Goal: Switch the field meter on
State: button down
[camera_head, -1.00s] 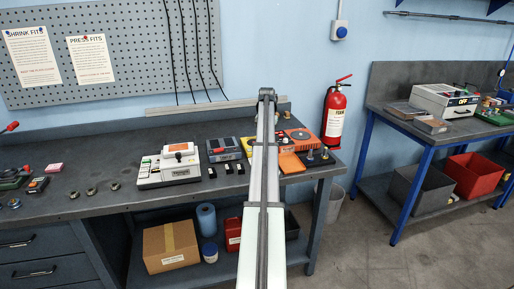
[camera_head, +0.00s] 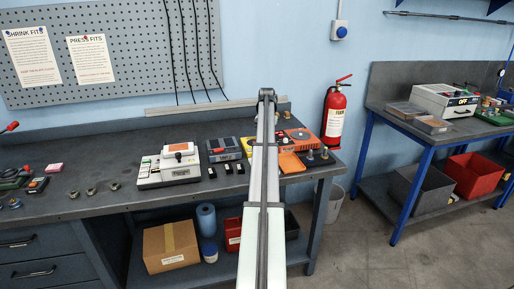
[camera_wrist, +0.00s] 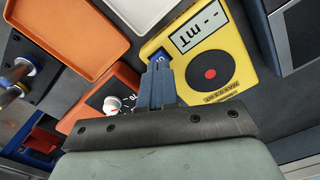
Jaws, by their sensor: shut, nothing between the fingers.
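The field meter is a yellow box (camera_wrist: 235,52) in the wrist view. It has a grey display (camera_wrist: 199,29) with dashes and "mT", and a black disc with a red centre (camera_wrist: 210,72). A blue key (camera_wrist: 158,58) with a white mark sits at its left edge. My gripper (camera_wrist: 158,68) is shut and empty, with its fingertips right at this key. They partly hide it, and I cannot tell whether they touch or press it. In the head view, a yellow sliver of the meter (camera_head: 246,147) shows beside my arm, which hides my fingertips.
An orange tray (camera_wrist: 68,42) and a white tray (camera_wrist: 140,12) lie near the meter. An orange box (camera_wrist: 122,84) with a white knob is close to the left of my fingers. A dark grey device (camera_wrist: 300,30) stands at the right. A white instrument (camera_head: 168,167) stands farther left on the bench.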

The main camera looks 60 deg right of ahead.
jog(key=shift+f, duration=0.85)
dwell(0.7)
jog(key=shift+r, duration=3)
jog(key=shift+w, duration=0.1)
